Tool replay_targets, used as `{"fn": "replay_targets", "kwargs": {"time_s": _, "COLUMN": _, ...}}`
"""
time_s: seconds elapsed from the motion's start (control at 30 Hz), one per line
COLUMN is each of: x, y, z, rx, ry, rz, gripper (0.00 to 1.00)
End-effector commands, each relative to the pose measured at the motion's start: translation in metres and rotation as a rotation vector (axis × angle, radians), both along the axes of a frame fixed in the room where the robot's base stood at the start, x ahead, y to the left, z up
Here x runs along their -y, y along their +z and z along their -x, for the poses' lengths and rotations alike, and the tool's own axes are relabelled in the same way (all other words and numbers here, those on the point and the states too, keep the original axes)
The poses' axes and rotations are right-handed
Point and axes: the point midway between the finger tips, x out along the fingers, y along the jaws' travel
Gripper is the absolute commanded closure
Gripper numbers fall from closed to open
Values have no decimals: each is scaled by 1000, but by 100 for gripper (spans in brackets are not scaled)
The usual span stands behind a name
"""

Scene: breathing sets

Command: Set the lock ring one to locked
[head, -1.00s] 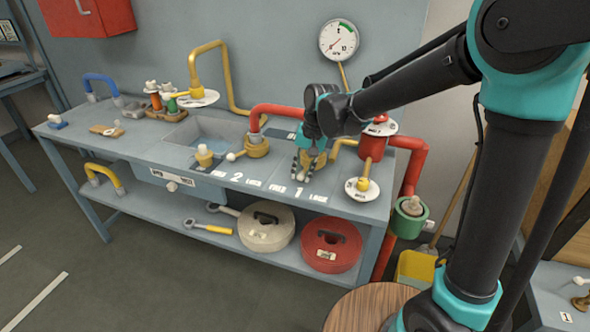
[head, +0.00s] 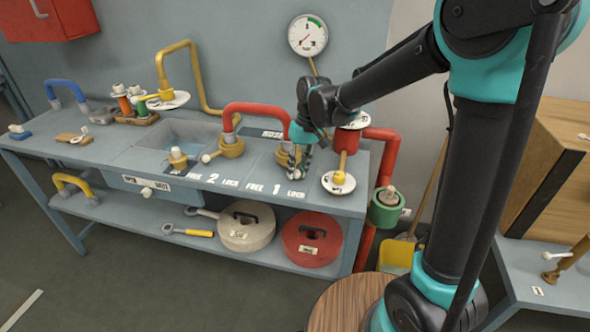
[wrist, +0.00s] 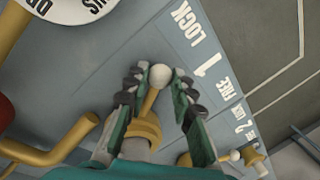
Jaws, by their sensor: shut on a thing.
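Lock ring one is a brass ring (wrist: 146,127) with a short lever ending in a white ball (wrist: 160,76). It stands near the bench's front, behind the printed FREE 1 LOCK marks (wrist: 207,65). In the wrist view the lever points up, roughly toward the LOCK side. My gripper (wrist: 158,88) has one dark finger on each side of the lever, just below the ball, and is shut on it. In the head view my gripper (head: 300,168) is low over the bench, and its fingers partly hide the ring (head: 284,154).
Lock ring two (head: 231,147), with its own ball lever, stands to the left. A red pipe (head: 258,107) arches behind. A white dial plate (head: 338,183) and brass pipe stand close on the right. The bench front (head: 210,193) has some clear surface.

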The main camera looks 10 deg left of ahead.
Motion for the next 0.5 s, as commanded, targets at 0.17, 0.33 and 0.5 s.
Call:
{"fn": "replay_targets", "kwargs": {"time_s": 0.17, "x": 0, "y": 0, "z": -1, "rx": 2, "ry": 3, "rz": 0, "gripper": 100}}
{"fn": "replay_targets", "kwargs": {"time_s": 0.33, "x": 0, "y": 0, "z": -1, "rx": 2, "ry": 2, "rz": 0, "gripper": 100}}
{"fn": "replay_targets", "kwargs": {"time_s": 0.5, "x": 0, "y": 0, "z": -1, "rx": 2, "ry": 2, "rz": 0, "gripper": 58}}
